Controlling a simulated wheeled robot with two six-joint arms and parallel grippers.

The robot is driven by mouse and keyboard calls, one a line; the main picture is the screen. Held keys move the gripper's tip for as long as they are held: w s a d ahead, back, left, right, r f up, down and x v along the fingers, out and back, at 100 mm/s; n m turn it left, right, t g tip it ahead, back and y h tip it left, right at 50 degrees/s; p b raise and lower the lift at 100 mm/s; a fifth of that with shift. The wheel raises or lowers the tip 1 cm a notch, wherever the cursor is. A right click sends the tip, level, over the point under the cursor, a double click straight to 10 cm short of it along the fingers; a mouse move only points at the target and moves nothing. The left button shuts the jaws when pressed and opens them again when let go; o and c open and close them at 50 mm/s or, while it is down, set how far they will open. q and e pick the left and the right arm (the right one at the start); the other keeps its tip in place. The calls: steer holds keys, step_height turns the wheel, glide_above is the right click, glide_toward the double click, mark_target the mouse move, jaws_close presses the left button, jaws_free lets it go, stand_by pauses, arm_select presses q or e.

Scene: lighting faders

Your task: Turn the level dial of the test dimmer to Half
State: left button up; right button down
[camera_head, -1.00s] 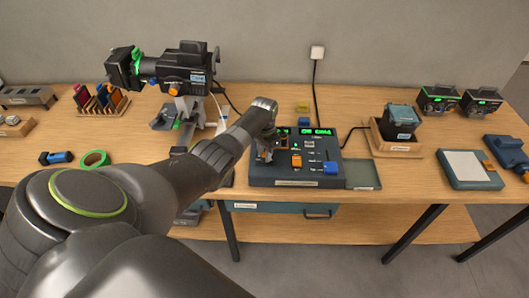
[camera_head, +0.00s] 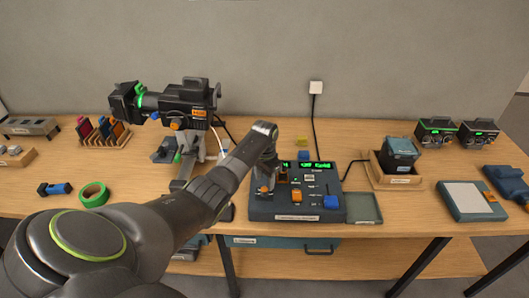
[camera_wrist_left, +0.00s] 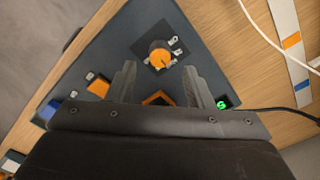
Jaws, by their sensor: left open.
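The test dimmer appears to be the dark blue-grey console (camera_head: 280,212) at the middle of the table's front. In the left wrist view its panel (camera_wrist_left: 100,45) carries a round dial (camera_wrist_left: 160,55) with an orange top and pale marks around it. My left gripper (camera_wrist_left: 160,70) is open, with one finger on each side of the picture just short of the dial. I cannot tell whether they touch it. In the head view my left gripper (camera_head: 265,187) points down over the console's left part and mostly hides the dial. The mark labels are too small to read.
An orange slider cap (camera_head: 297,195) and a blue one (camera_head: 331,202) stand right of the gripper on the console. A spotlight on a stand (camera_head: 186,108) rises behind my left arm. A shallow tray (camera_head: 363,208) lies to the console's right. A black cable runs behind.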

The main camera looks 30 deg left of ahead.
mark_target(264, 189)
arm_select(q)
step_height(264, 189, up, 13)
steer(key=b, duration=0.2)
steer(key=shift+r, duration=0.15)
stand_by(0.4)
